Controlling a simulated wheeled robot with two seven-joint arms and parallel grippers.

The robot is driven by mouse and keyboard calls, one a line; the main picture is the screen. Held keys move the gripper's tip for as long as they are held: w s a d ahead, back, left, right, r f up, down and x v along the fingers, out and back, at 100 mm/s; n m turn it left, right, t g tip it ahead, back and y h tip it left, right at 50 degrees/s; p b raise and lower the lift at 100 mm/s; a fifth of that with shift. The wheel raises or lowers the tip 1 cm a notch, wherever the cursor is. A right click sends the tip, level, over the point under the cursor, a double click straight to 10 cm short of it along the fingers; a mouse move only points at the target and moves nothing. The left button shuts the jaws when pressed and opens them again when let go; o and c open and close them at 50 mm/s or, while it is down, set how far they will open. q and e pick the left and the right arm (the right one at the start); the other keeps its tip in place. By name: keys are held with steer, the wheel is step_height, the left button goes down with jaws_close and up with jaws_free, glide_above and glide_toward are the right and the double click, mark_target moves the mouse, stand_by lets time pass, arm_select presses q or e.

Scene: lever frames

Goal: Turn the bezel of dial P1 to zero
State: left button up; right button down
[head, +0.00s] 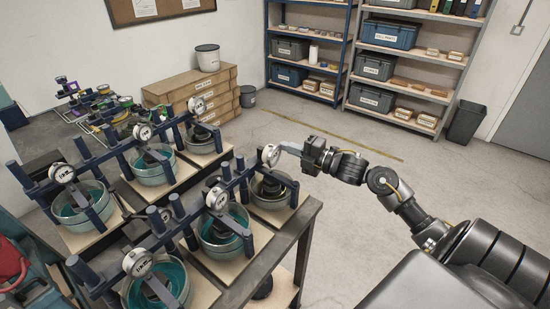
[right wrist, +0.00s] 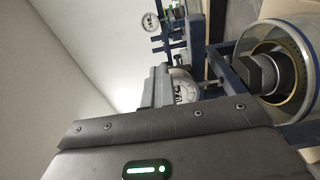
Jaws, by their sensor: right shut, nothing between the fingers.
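The dial nearest my right gripper (head: 285,148) is the right-hand one (head: 270,155), over the rightmost pot. The gripper is shut and empty, with its fingertips at the right edge of this dial; I cannot tell whether they touch it. In the right wrist view the shut fingers (right wrist: 158,88) partly hide a dial face (right wrist: 183,88), so its pointer and bezel do not show clearly. My left gripper is not in view.
Other dials (head: 217,198), (head: 137,262) and (head: 62,173) and their frames crowd the bench (head: 298,232). A pot (head: 270,203) stands under the nearest dial. Shelves (head: 395,60) and cardboard boxes (head: 185,90) stand behind. The floor right of the bench is clear.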

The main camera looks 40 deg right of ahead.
steer(key=shift+f, duration=0.4)
steer(key=shift+f+b, duration=0.75)
steer(key=shift+b, duration=0.2)
steer(key=shift+s+a+f+b, duration=0.1)
steer(key=shift+a+f+b, duration=0.05)
steer(key=shift+f+b, duration=0.4)
steer(key=shift+d+f, duration=0.15)
steer(key=shift+d, duration=0.1)
steer(key=shift+d, duration=0.1)
steer(key=shift+s+d, duration=0.15)
steer(key=shift+s, duration=0.05)
steer(key=shift+p+v, duration=0.3)
steer(key=shift+v, duration=2.3)
